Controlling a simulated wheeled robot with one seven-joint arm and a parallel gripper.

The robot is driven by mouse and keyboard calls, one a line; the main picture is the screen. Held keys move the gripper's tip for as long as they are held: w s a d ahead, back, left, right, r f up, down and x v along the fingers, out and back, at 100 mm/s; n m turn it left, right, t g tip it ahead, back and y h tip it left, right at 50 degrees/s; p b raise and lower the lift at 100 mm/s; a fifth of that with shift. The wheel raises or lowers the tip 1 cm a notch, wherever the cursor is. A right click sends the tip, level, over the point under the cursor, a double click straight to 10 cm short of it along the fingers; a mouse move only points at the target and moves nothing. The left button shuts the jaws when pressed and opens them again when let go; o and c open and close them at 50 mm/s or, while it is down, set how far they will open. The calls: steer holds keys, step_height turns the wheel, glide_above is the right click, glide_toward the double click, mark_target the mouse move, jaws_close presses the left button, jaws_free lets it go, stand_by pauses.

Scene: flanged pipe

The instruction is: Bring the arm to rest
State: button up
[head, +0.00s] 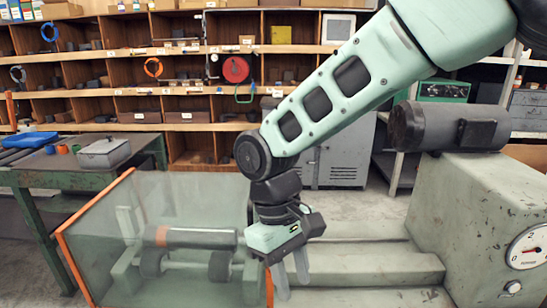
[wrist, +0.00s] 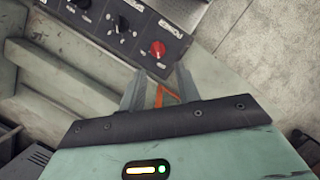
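My gripper (head: 293,287) hangs at the end of my pale green arm, fingers pointing down, in the lower middle of the head view. It is beside the right end of a clear guard box with orange edges (head: 95,213). In the wrist view my gripper (wrist: 158,88) shows two grey fingers standing apart. An orange strip shows in the gap between them, apparently behind the fingers; nothing appears held. A dark pipe (head: 200,238) with an orange band lies on rollers behind the clear panel. Its flange cannot be made out.
A green machine housing (head: 470,215) with a gauge (head: 527,247) stands at right, a dark motor (head: 448,127) on top. A green bench (head: 30,178) is at left. Shelving (head: 150,103) fills the back. A control panel with a red knob (wrist: 158,48) shows in the wrist view.

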steer(key=s+d+r+m+t+y, duration=0.1)
steer(key=s+d+t+y, duration=0.1)
steer(key=s+d, duration=0.9)
steer(key=shift+s+r+t+y, duration=0.3)
steer(key=shift+s+t+y, duration=0.1)
steer(key=shift+s, duration=0.7)
